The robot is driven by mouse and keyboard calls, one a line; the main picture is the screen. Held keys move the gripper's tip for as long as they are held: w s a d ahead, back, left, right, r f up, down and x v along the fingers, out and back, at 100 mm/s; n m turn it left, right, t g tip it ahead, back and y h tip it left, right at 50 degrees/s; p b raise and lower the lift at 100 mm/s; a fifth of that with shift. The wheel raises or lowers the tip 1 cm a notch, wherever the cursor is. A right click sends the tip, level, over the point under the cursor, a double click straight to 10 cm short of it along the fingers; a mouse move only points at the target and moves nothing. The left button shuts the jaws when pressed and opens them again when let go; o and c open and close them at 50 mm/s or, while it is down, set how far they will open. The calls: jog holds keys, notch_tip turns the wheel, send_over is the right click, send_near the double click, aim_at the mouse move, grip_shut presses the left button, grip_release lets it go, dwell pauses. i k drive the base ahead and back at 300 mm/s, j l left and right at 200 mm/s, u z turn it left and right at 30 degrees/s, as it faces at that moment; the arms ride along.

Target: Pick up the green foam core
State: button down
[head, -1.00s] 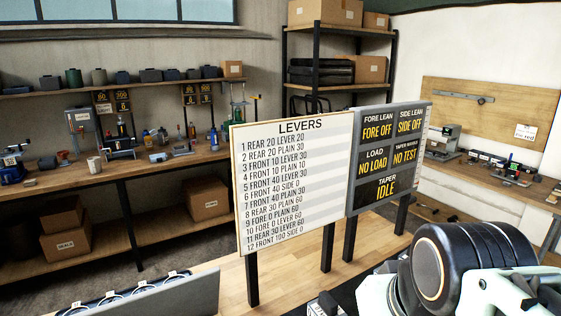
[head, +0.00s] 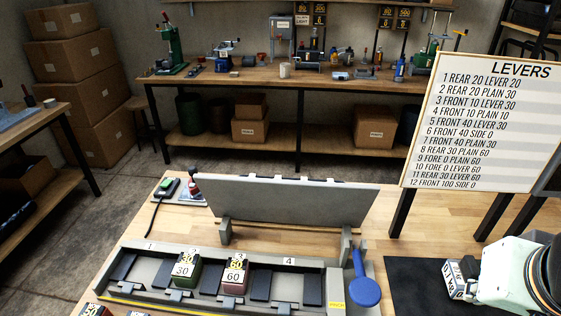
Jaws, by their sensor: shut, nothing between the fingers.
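A dark green block (head: 186,271) with a white label reading 30 sits in the grey numbered rack (head: 145,282), near the mark 2. It is the only green block I see in the rack; I cannot tell whether it is foam. A dark red block (head: 234,274) labelled 60 sits to its right, near the mark 3. Part of my arm, pale green and black, shows at the lower right edge, well to the right of the rack. My gripper's fingers are not visible.
A grey panel (head: 285,203) stands behind the rack. A blue round-ended lever (head: 365,290) is at the rack's right end. The levers board (head: 480,125) stands at the right. A black mat (head: 415,285) lies between lever and arm. Partly cut-off blocks show at the bottom left.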

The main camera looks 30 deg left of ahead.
aim_at(187, 271)
jog(key=u, duration=2.15)
jog(key=i+j+z, duration=0.15)
jog(key=j+z, duration=0.25)
jog(key=i+j+z, duration=0.15)
jog(key=z, duration=0.2)
jog(key=j, duration=0.1)
